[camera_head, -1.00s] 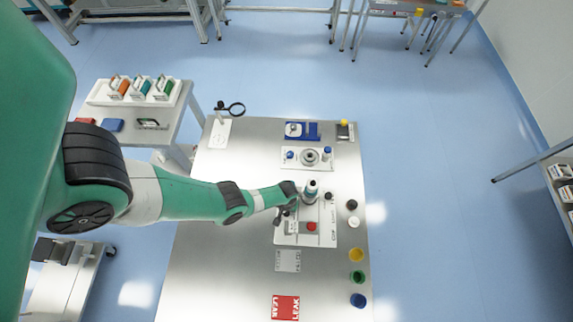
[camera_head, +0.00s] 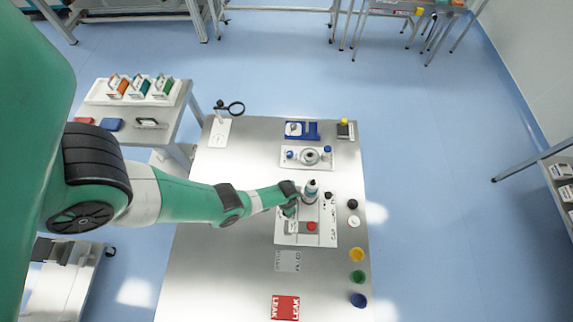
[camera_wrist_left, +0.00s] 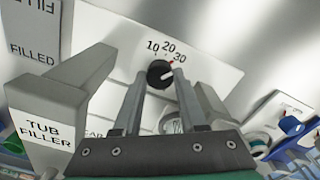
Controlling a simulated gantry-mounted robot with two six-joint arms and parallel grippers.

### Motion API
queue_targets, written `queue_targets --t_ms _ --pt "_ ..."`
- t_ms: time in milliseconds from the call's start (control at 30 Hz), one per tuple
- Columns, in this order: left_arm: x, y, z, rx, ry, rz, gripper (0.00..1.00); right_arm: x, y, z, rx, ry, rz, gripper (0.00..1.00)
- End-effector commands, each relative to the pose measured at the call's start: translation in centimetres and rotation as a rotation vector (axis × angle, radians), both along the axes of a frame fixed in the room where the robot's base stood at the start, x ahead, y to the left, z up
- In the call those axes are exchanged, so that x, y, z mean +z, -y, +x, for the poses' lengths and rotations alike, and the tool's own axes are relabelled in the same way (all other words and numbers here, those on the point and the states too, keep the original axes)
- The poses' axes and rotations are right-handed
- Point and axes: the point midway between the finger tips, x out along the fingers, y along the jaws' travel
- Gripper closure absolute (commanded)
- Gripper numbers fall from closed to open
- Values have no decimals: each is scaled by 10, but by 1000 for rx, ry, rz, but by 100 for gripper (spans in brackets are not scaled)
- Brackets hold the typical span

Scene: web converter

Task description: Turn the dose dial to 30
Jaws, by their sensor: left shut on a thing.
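The dose dial (camera_wrist_left: 160,74) is a small black knob on a white panel (camera_wrist_left: 215,77) in the left wrist view. The printed numbers 10, 20 and 30 arc above it, with a small red mark near the 30 side. A pale pointer line on the knob faces right, roughly toward the 30 side; its exact reading is too small to tell. My left gripper (camera_wrist_left: 160,80) is shut on the dial, one finger on each side. In the head view my left gripper (camera_head: 290,209) is over the white filler station (camera_head: 325,236) and hides the dial. My right gripper is not in view.
A grey block labelled TUB FILLER (camera_wrist_left: 50,122) stands close left of the fingers. A red button (camera_head: 311,226) and a blue-and-white bottle (camera_head: 311,190) are near the gripper. Coloured caps (camera_head: 357,276) line the table's right edge. The table's front left is clear.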

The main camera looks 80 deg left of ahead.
Motion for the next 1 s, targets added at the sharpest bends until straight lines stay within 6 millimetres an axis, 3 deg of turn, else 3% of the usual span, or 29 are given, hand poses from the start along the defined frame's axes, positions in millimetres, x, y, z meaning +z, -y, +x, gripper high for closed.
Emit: queue_targets --t_ms 667,700,833,1000 --pt "-1 0 -1 -72 -1 1 100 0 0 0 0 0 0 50" --pt "-1 0 -1 -72 -1 1 54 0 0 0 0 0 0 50" --pt "-1 0 -1 -71 -1 1 30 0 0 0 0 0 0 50" --pt "0 0 0 -70 0 0 29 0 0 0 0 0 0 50"
